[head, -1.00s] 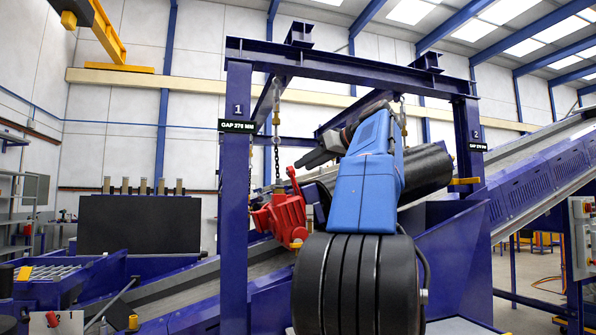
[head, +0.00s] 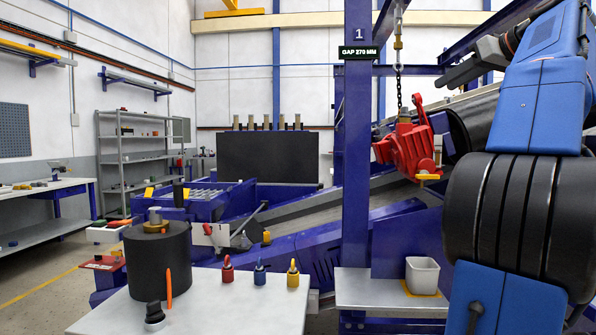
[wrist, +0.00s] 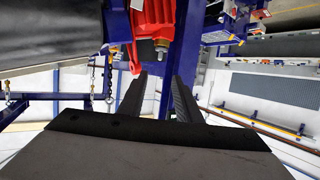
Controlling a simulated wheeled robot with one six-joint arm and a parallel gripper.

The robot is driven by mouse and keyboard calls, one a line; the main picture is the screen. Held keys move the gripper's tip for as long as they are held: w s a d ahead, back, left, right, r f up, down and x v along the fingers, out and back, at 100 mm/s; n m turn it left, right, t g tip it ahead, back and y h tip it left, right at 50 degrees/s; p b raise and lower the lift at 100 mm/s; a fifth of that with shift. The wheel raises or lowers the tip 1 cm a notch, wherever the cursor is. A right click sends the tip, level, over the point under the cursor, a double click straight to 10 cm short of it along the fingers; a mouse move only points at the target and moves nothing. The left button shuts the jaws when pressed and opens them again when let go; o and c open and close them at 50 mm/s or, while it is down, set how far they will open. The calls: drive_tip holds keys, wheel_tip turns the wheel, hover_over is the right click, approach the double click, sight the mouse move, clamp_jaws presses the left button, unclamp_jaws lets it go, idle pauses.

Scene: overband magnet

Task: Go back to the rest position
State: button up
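My gripper (head: 448,77) shows in the head view at the upper right, pointing left at the end of my blue and black arm. In the wrist view its two dark ridged fingers (wrist: 160,92) stand apart with nothing held between them. A red gear unit (head: 408,150) hangs by a chain below and left of my gripper in the head view. It also shows beyond the fingertips in the wrist view (wrist: 152,22). My gripper appears clear of it.
A blue post (head: 357,180) marked 1 stands left of my arm. A grey table (head: 215,305) in front bears a black cylinder (head: 158,265) and red, blue and yellow small items. A white bin (head: 422,275) stands on a ledge by the post. Shelves (head: 135,150) line the left wall.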

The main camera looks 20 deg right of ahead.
drive_tip(key=w+a+f+m+g+y, duration=0.1)
drive_tip(key=w+a+f, duration=0.2)
drive_tip(key=a+f, duration=0.3)
drive_tip(key=w+a+f+m+g, duration=0.1)
drive_tip(key=w+a+f, duration=0.3)
drive_tip(key=a+f, duration=0.2)
drive_tip(key=s+a+f+g, duration=0.1)
drive_tip(key=a+f+g, duration=0.2)
drive_tip(key=a+f, duration=1.25)
drive_tip(key=s+a+f+g, duration=0.1)
drive_tip(key=s+a+f, duration=0.3)
drive_tip(key=f, duration=0.8)
drive_tip(key=s+a+f+n+g, duration=0.1)
drive_tip(key=s+a+f+g, duration=0.1)
drive_tip(key=s+a+f, duration=0.3)
drive_tip(key=s+a+f+n+g, duration=0.1)
drive_tip(key=s+a+f, duration=0.3)
drive_tip(key=s+f, duration=0.6)
wheel_tip(320, 180, down, 9)
drive_tip(key=shift+a+h, duration=0.2)
drive_tip(key=shift+h, duration=0.2)
